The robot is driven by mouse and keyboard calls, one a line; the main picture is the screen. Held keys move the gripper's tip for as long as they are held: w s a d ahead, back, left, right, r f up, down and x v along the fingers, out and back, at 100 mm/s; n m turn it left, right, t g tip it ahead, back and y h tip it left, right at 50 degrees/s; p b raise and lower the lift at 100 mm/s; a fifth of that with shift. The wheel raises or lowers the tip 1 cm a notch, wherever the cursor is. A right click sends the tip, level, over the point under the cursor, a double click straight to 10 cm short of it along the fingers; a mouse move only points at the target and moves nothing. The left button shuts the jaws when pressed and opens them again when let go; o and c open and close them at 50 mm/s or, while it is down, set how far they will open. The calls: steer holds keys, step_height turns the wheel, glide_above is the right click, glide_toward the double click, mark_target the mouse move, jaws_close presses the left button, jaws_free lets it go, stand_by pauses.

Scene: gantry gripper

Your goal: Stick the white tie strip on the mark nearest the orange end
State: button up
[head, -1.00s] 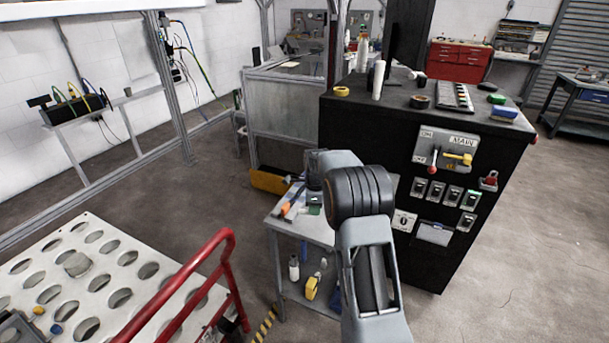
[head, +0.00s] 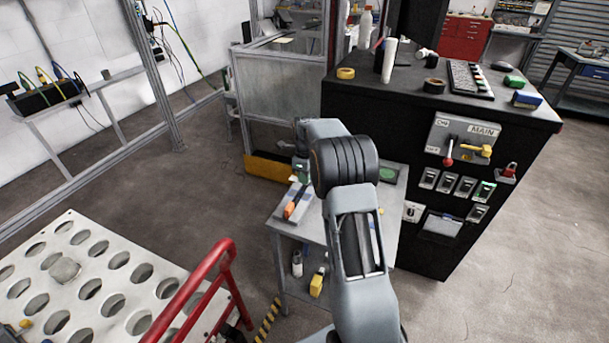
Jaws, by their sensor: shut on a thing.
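My gripper (head: 302,170) shows small and partly hidden at the far end of my arm, above the back left part of a small grey table (head: 337,232). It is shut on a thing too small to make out. I cannot pick out the white tie strip in this view. A pale bar with an orange end (head: 290,210) lies on the table's left side, just below my gripper in the picture. The orange end points toward the front. Any marks on the bar are too small to tell. My arm hides the middle of the table.
A black cabinet (head: 460,190) with switches stands right of the table. A dark tray with a green disc (head: 387,173) lies at the table's back right. A red rail (head: 190,290) and a white perforated plate (head: 110,262) are at front left. Several items sit on the lower shelf.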

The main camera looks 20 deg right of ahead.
mark_target(305, 196)
steer(key=shift+f, duration=0.1)
steer(key=shift+a+f+b, duration=0.1)
steer(key=shift+f+b, duration=1.65)
steer(key=shift+f, duration=1.5)
steer(key=shift+f, duration=0.2)
steer(key=o, duration=0.8)
steer(key=shift+o, duration=0.3)
steer(key=o, duration=0.4)
steer(key=shift+r, duration=0.2)
